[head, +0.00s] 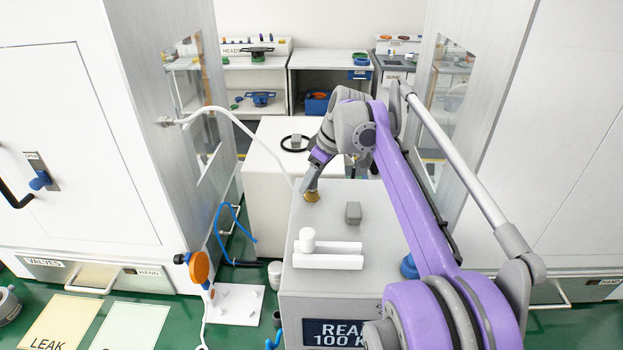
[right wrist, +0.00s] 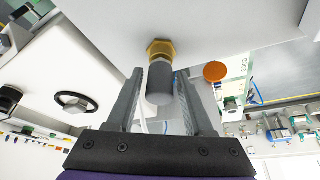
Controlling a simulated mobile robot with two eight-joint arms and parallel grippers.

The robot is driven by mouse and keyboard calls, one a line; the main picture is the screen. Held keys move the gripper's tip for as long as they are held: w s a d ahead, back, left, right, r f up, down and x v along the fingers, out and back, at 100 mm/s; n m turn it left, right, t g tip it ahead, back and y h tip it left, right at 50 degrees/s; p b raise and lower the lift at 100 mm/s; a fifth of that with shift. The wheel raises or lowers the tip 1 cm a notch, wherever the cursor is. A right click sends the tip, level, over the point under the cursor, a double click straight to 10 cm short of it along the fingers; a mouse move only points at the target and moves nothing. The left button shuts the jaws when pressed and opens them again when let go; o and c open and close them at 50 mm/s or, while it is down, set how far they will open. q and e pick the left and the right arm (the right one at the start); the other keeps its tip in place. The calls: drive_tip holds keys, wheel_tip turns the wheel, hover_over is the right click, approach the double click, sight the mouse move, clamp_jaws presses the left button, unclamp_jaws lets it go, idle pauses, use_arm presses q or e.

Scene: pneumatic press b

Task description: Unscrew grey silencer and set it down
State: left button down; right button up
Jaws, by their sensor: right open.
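The grey silencer (right wrist: 159,88) is a short dark-grey cylinder on a brass hex fitting (right wrist: 160,49) in the right wrist view. The brass fitting also shows in the head view (head: 312,197), on the top of the light-grey cabinet (head: 330,225). My right gripper (head: 311,184) is at the fitting. In the right wrist view its open fingers (right wrist: 161,76) stand on either side of the silencer, with gaps visible beside it. In the head view the silencer is hidden or too small to make out at the fingers. My left gripper is not in view.
A small grey block (head: 353,213) and white bars with a round knob (head: 328,255) are on the cabinet top. A white hose (head: 243,127) arcs down from the left wall to near my gripper. A white block with a black ring (head: 295,143) stands behind.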

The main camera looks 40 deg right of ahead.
drive_tip(key=m+h, duration=0.1)
drive_tip(key=m, duration=0.3)
drive_tip(key=shift+h, duration=0.3)
drive_tip(key=m+h, duration=0.1)
drive_tip(key=m, duration=0.3)
drive_tip(key=c, duration=0.8)
drive_tip(key=n+y, duration=0.1)
drive_tip(key=n, duration=0.5)
drive_tip(key=shift+d+y, duration=0.1)
drive_tip(key=shift+y, duration=0.3)
drive_tip(key=n+y, duration=0.1)
drive_tip(key=n, duration=0.2)
drive_tip(key=n+y, duration=0.1)
drive_tip(key=n, duration=0.2)
drive_tip(key=shift+g, duration=0.4)
drive_tip(key=o, duration=0.8)
